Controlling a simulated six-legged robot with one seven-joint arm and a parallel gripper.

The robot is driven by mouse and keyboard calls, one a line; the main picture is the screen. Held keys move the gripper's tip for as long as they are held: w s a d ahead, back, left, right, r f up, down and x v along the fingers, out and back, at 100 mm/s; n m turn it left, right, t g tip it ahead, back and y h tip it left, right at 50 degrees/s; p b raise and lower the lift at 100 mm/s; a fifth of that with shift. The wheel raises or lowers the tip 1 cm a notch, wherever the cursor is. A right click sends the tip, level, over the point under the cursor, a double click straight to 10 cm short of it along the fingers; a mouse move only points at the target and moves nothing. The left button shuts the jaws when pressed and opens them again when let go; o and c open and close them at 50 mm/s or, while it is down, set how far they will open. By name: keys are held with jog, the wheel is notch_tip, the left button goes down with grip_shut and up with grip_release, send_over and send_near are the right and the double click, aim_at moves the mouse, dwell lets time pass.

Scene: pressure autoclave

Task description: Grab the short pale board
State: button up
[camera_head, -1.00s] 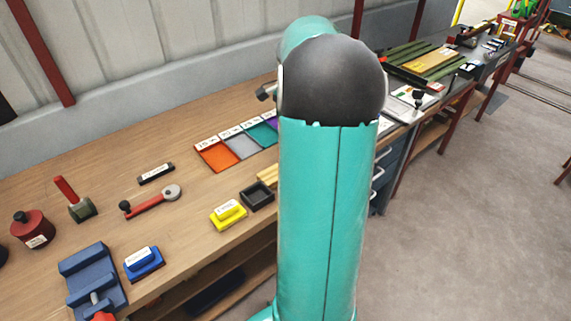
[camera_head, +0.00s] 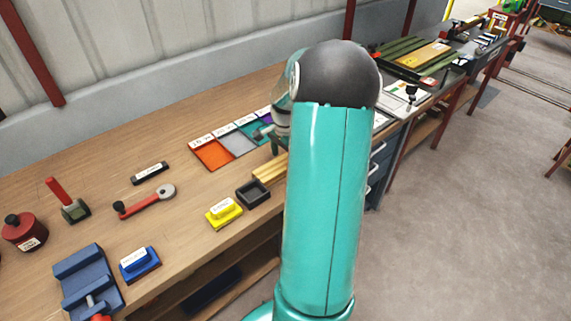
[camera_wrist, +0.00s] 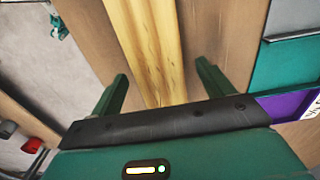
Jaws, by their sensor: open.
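Pale yellow wooden board (camera_head: 268,170) lies on the bench, partly hidden behind my arm. A lengthwise line runs along it, and I cannot tell whether it is one board or two side by side. In the wrist view the pale board (camera_wrist: 152,45) runs from the top edge down between my fingers. My gripper (camera_wrist: 161,72) is open and empty, with one finger on each side of the board. I cannot tell how high the fingers are above it. In the head view my gripper is mostly hidden by my arm.
A black tray (camera_head: 253,193) and a yellow block (camera_head: 223,213) sit left of the board. Orange (camera_head: 212,154), grey (camera_head: 237,143) and green mats lie behind it. A purple mat (camera_wrist: 281,108) is right of my gripper. The bench's front edge is close to the board.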

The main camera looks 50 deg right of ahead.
jog(key=shift+s+f, duration=0.1)
jog(key=shift+f, duration=0.05)
jog(key=c, duration=1.2)
